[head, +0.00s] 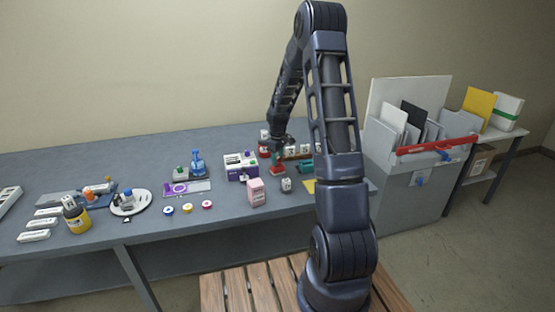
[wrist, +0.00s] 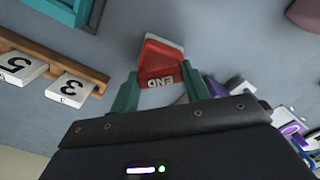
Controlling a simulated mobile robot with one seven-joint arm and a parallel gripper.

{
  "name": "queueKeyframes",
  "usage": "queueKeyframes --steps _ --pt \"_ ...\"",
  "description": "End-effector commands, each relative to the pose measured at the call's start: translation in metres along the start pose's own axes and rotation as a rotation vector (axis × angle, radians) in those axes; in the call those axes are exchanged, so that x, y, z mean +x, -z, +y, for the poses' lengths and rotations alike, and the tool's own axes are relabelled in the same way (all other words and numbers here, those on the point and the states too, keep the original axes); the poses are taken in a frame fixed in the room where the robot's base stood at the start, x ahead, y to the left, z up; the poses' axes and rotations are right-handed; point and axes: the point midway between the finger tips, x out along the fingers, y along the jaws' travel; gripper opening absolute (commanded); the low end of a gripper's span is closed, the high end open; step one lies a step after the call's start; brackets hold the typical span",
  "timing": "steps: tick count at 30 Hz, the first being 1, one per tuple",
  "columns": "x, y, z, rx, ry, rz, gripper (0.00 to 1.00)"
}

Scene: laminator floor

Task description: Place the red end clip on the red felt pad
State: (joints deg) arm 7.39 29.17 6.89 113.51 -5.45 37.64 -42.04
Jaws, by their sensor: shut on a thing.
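The red end clip (wrist: 160,60) has white END lettering and shows between the two teal fingers of my gripper (wrist: 159,72) in the wrist view. My gripper is shut on it. In the head view my gripper (head: 277,157) is low over the back middle of the grey table, with the red clip (head: 278,170) at its tips. I cannot tell whether the clip touches the table. I cannot make out the red felt pad for certain; a small red-rimmed disc (head: 207,204) lies at the table's front, beside a yellow and a blue one.
A wooden rack with numbered white tiles (wrist: 70,88) is close beside my gripper. A purple and white box (head: 241,167), a pink box (head: 256,192) and a small pale block (head: 286,185) stand nearby.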

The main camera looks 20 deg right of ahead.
Motion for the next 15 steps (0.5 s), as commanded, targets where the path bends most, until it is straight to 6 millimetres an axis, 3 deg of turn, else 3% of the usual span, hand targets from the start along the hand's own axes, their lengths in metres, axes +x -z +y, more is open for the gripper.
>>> queueKeyframes --steps 11,12,15 --pt "0.0039 0.0 0.0 0.0 0.0 0.0 0.25" --pt "0.0043 0.0 0.0001 0.0 -0.001 0.0 0.48" --pt "0.004 0.0 0.0 0.0 -0.001 0.0 0.68"
